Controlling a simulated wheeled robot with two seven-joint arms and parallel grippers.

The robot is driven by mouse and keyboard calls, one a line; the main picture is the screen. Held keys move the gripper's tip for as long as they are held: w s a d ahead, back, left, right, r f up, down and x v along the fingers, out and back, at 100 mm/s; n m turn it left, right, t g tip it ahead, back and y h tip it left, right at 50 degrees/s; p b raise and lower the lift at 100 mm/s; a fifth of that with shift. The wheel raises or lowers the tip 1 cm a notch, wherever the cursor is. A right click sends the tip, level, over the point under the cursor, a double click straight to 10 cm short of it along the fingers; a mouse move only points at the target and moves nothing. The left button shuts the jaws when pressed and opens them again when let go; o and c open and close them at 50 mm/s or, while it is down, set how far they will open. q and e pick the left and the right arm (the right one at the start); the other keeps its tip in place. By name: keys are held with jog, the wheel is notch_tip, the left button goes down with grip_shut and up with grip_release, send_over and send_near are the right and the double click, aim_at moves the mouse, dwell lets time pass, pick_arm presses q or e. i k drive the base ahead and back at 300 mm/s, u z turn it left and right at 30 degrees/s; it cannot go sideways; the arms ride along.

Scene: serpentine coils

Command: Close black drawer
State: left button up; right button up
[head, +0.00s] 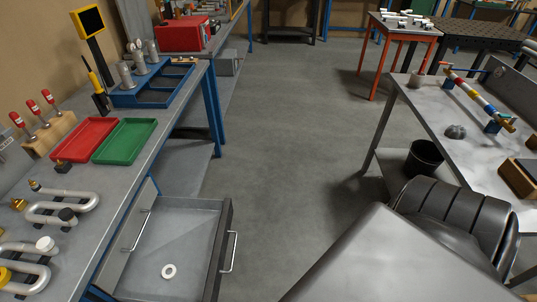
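The dark-fronted drawer (222,248) stands open at the lower left of the head view. It is pulled out to the right from under the left workbench, over the grey floor. Its light metal handle (232,252) is on the outer front face. The bare grey drawer floor (185,230) shows, and a white ring (168,271) lies on it. The near end of the drawer is cut off by the picture's bottom edge. Neither of my grippers shows in the head view.
The left workbench (115,180) carries red and green trays, screwdrivers and bent pipes. A second handle (138,231) is on its side. Floor (280,180) right of the drawer is clear.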

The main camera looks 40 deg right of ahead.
aim_at(190, 235)
jog(key=z, duration=1.3)
jog(key=k, duration=0.8)
jog(key=u, duration=1.6)
